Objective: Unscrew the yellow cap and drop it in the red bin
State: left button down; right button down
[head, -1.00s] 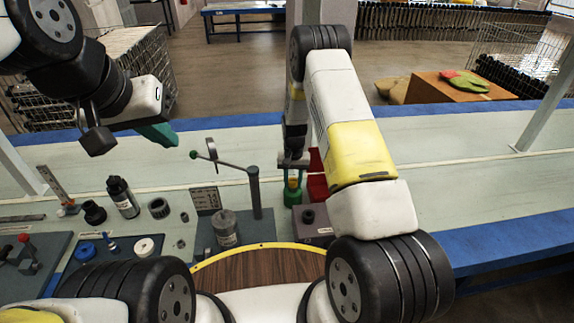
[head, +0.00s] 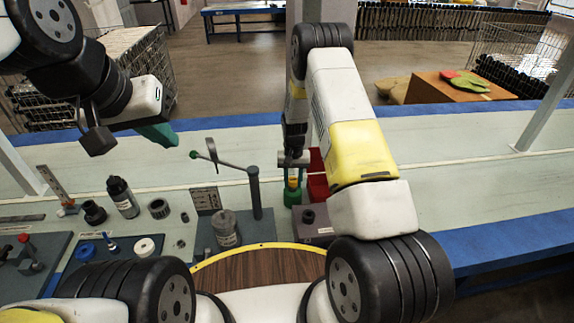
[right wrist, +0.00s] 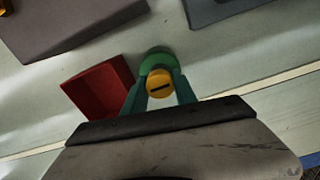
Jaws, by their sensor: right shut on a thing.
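The yellow cap (right wrist: 159,86) is between the green fingers of my right gripper (right wrist: 160,91), which is shut on it. It also shows as a small yellow patch in the head view (head: 293,182). The round green body (right wrist: 157,61) is directly below the cap; I cannot tell whether they still touch. The red bin (right wrist: 100,88) is open-topped and stands beside the green body, close to the gripper. In the head view the bin (head: 318,180) is partly hidden by my right arm. My left gripper (head: 160,134) hangs over the table at left, apart from these things; its finger gap is unclear.
A grey block (head: 312,224) stands near the bin. A grey post with a green-tipped lever (head: 253,190) stands left of the green body. Black bottles, rings and fixtures fill the left of the table. The table right of my right arm is clear.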

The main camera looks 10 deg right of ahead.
aim_at(293, 179)
jog(key=shift+r, duration=0.75)
jog(key=shift+r, duration=0.2)
jog(key=shift+r, duration=1.45)
